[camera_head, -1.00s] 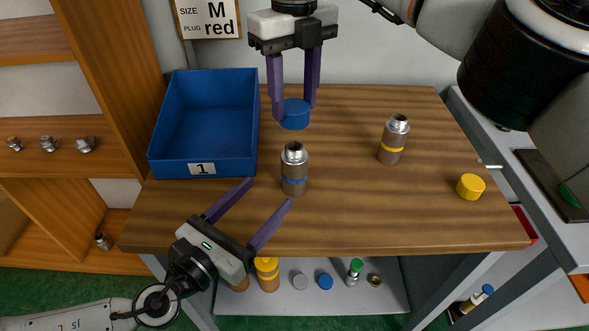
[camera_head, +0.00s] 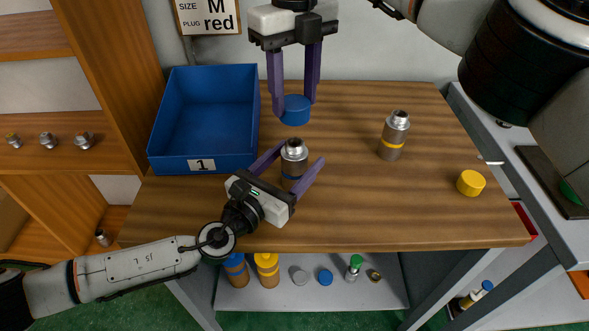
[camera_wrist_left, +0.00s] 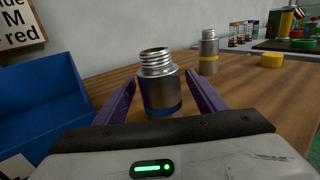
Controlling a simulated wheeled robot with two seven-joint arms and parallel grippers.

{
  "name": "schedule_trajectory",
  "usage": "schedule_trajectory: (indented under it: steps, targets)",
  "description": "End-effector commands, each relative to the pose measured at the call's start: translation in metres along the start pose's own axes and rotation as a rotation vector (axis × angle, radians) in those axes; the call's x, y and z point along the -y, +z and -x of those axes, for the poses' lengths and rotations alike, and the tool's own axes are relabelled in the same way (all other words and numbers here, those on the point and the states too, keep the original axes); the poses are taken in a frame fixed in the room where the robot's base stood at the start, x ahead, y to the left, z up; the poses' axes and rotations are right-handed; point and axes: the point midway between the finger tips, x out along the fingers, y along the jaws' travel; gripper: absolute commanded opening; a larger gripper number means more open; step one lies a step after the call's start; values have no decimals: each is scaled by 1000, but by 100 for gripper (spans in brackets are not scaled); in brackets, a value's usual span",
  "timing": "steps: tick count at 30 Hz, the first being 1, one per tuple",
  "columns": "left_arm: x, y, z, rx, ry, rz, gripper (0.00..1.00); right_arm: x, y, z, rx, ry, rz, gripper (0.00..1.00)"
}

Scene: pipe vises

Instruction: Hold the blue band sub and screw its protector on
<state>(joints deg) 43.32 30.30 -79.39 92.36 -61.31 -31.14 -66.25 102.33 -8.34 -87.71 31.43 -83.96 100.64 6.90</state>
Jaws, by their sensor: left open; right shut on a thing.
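The blue band sub (camera_head: 294,156) is a grey metal cylinder with a threaded top, standing upright on the table. It also shows in the left wrist view (camera_wrist_left: 160,87), with its blue band low on the body. My left gripper (camera_head: 298,160) is open, with one purple finger on each side of the sub; I cannot tell whether either touches it. My right gripper (camera_head: 294,108) is shut on the blue protector (camera_head: 296,111), a short blue cap, behind the sub. Whether the cap is clear of the table is hard to tell.
A yellow band sub (camera_head: 394,136) stands upright to the right, with a yellow cap (camera_head: 470,183) near the table's right edge. A blue bin (camera_head: 203,166) labelled 1 stands at the left. The table's front right is clear.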

Motion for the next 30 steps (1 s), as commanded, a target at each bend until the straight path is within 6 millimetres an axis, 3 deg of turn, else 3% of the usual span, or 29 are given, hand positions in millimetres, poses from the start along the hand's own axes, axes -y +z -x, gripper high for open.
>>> schedule_trajectory:
  steps: [8,19,23,30]
  targets:
    - [0,0,-1,0,-1,0,65,0,0,0,0,0,0,21]
    - [0,0,0,0,0,0,3,0,0,0,0,0,0,21]
    - [0,0,0,-1,0,0,3,0,0,-7,-2,0,0,21]
    - [0,0,0,-1,0,0,3,0,0,-42,-4,0,0,21]
